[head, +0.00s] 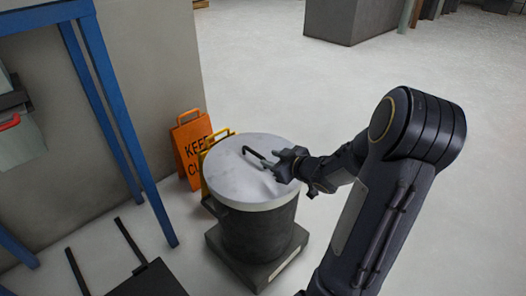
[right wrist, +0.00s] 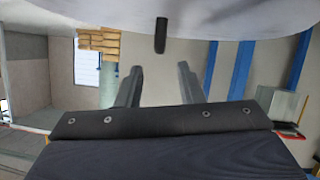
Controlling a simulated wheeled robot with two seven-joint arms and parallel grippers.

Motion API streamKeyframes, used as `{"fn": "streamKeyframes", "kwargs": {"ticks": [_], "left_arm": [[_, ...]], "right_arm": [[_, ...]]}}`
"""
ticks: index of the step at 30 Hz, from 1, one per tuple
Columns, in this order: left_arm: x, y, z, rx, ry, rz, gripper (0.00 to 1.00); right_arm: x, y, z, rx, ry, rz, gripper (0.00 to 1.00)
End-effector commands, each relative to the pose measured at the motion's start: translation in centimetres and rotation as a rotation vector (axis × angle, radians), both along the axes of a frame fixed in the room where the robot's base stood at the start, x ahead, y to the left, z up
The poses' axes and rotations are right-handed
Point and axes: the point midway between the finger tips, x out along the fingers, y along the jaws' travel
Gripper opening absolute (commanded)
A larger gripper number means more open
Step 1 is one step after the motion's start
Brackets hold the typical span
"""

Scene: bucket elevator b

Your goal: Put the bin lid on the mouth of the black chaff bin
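The bin lid (head: 235,180), a pale round disc with a black bar handle (head: 254,155), lies over the top of the black chaff bin (head: 262,235). It covers the mouth, and I cannot tell how exactly it is seated. My right gripper (head: 278,165) is at the right end of the handle, just over the lid. In the right wrist view its two fingers (right wrist: 158,84) are apart with nothing between them. The handle end (right wrist: 160,36) shows ahead of the fingertips, below the lid's pale surface (right wrist: 220,14) at the picture's top. My left gripper is out of view.
The bin stands on a dark square base (head: 283,266). An orange sign (head: 188,150) and a yellow sign (head: 206,160) stand behind it by the wall. A blue post (head: 125,120) rises at left; a black object (head: 148,280) is at lower left.

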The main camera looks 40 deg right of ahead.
Motion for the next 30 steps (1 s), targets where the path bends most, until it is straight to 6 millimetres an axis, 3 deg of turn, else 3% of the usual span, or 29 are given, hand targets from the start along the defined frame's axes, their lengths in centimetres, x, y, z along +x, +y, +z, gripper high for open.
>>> {"fn": "streamKeyframes", "kwargs": {"ticks": [1,7,13,18,20,23,30], "left_arm": [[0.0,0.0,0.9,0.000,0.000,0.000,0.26],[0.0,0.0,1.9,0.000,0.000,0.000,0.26],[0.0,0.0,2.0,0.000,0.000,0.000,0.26],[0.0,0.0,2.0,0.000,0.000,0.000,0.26],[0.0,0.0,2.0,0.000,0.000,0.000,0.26],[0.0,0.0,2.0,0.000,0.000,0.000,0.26],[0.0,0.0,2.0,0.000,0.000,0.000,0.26]], "right_arm": [[-1.1,-0.1,0.8,0.000,0.002,-0.004,0.34],[-3.8,-0.1,1.7,-0.001,0.001,-0.002,0.34],[-4.2,0.1,3.0,-0.019,0.014,-0.045,0.34],[-4.7,1.5,6.6,-0.021,0.093,-0.227,0.34],[-5.8,3.0,7.5,0.021,0.145,-0.291,0.34],[-8.5,6.8,8.0,0.135,0.256,-0.347,0.34],[-16.8,18.9,7.1,0.438,0.566,-0.209,0.34]]}}
